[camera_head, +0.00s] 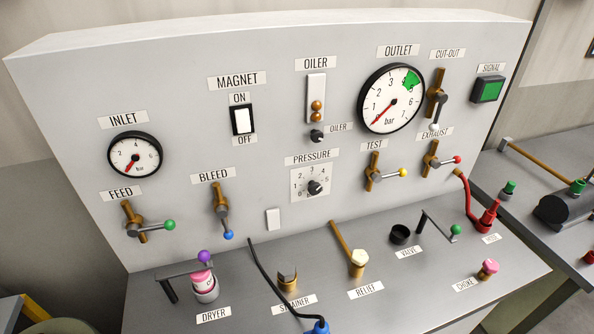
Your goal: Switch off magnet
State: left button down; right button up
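The magnet switch (243,121) is a white rocker in a black frame on the upright grey panel, under the MAGNET label (238,80). The ON label (239,98) is just above it and the OFF label (244,140) just below it. I cannot tell for certain which side of the rocker is pressed in. Nothing covers or touches the switch. Neither of my grippers is in view.
Left of the switch is the inlet gauge (135,155); right is the oiler (316,98). Below are the bleed valve (221,208) and feed valve (135,222), with handles sticking out. Dryer (204,286) and relief (357,262) parts stand on the bench. Space before the switch is clear.

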aim_at(243, 118)
jog(key=i+l, duration=0.25)
jog(key=l, duration=0.2)
jog(key=i+l, duration=0.25)
jog(key=l, duration=0.15)
jog(key=i+l, duration=0.2)
jog(key=l, duration=0.25)
